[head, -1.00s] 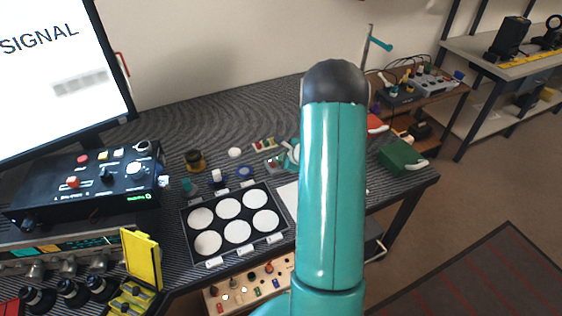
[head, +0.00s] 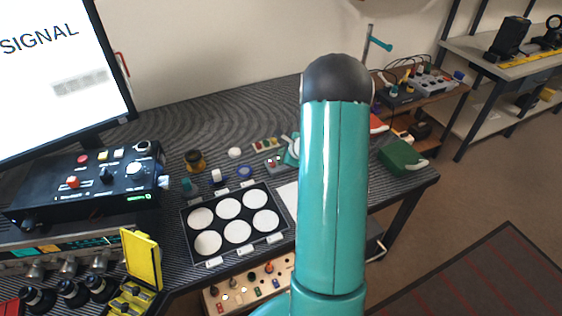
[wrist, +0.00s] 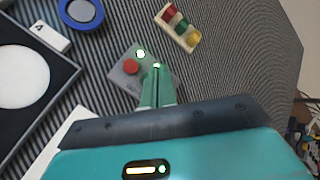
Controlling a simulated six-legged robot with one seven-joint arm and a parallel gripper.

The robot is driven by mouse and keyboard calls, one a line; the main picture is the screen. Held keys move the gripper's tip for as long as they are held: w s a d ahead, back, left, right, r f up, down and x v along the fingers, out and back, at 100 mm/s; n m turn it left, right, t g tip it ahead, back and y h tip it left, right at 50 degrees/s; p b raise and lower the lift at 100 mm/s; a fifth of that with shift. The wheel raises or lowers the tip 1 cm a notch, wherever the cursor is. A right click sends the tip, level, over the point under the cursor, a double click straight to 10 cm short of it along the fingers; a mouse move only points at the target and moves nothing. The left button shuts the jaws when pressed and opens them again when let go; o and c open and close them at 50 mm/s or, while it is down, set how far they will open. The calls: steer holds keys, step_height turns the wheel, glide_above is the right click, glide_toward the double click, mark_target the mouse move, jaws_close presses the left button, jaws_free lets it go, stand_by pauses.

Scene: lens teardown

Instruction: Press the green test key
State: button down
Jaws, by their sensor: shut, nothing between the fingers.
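A small grey box (wrist: 123,76) lies on the striped mat in the wrist view, with a red button (wrist: 131,66) and a bright whitish light spot (wrist: 140,54). A green patch shows on the box beside my fingertips, partly hidden by them; I cannot tell whether it is the test key. My gripper (wrist: 156,70) is shut and empty, its tips over the box's right side. Contact cannot be told. In the head view the grey box (head: 272,164) shows left of my arm, which hides most of my gripper.
A cream strip (wrist: 189,40) with red, green and yellow pegs lies just beyond the box. A blue ring (wrist: 80,13) and a black tray (head: 187,228) with white discs lie to the left. A black control panel (head: 90,183) stands farther left.

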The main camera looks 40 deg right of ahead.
step_height(320, 180, up, 4)
steer(key=shift+r, duration=0.1)
stand_by(0.4)
stand_by(0.6)
steer(key=s+a+r+n+g+y, duration=0.1)
steer(key=a+r+n+y, duration=0.1)
steer(key=a+r+n, duration=0.85)
steer(key=s+a+r+n+y, duration=0.1)
steer(key=a+r+n+y, duration=0.15)
steer(key=a+r, duration=0.85)
steer(key=s+a+r+n+g+h, duration=0.1)
steer(key=s+a+n+h, duration=0.1)
steer(key=s+a+n, duration=0.5)
steer(key=s+a+r+n+g+h, duration=0.1)
steer(key=s+a+n, duration=0.7)
steer(key=s, duration=0.6)
steer(key=shift+s+r+g+h, duration=0.25)
steer(key=shift+r+g+h, duration=0.05)
steer(key=shift+h, duration=0.05)
